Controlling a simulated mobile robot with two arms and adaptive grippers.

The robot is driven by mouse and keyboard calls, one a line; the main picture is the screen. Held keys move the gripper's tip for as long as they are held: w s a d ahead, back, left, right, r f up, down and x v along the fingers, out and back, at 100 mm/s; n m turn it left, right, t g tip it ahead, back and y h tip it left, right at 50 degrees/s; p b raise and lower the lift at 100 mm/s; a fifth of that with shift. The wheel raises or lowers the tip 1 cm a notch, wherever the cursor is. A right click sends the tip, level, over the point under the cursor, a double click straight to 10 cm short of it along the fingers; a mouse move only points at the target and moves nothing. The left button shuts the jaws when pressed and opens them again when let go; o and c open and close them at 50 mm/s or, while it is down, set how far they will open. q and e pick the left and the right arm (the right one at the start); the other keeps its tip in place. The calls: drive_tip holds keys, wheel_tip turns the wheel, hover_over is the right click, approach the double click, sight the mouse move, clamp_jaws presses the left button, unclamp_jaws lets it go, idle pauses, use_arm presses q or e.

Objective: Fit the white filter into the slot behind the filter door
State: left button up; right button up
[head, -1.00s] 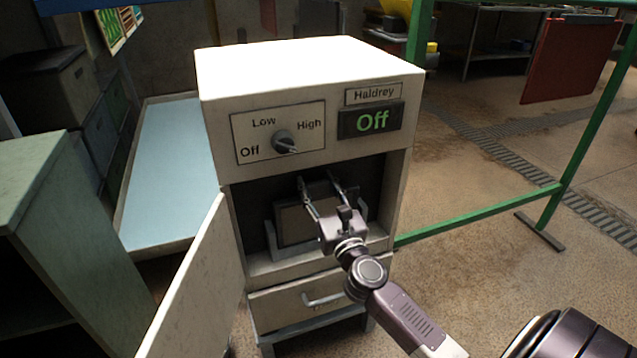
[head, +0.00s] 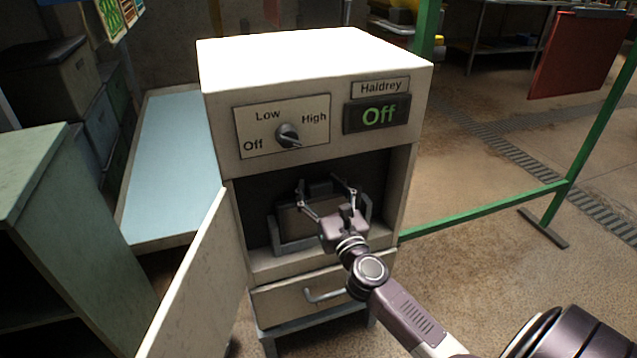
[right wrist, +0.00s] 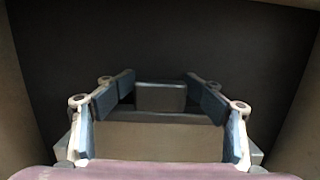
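The filter door (head: 190,285) hangs open at the left of the cabinet. Behind it, in the dark compartment, the filter (head: 293,220) stands in the slot (head: 276,238), between grey side brackets. It looks greyish tan in the shade, not clearly white. In the right wrist view the filter (right wrist: 155,140) shows a pale face, with a small grey tab (right wrist: 160,97) above it. My right gripper (head: 327,190) is open inside the compartment. Its fingers are spread on either side of the tab, apart from it. The filter's lower right is hidden by my gripper. My left gripper is out of view.
The cabinet (head: 320,58) has a dial (head: 288,136) and a display (head: 377,116) reading Off. A drawer (head: 290,300) is below the compartment. A green-grey shelf unit (head: 35,185) stands at left, and a green rail (head: 485,212) at right. Floor is clear at right.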

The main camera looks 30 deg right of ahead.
drive_tip(key=shift+d, duration=0.15)
drive_tip(key=shift+s, duration=0.45)
drive_tip(key=v, duration=1.1)
drive_tip(key=shift+a, duration=0.25)
drive_tip(key=shift+f, duration=0.15)
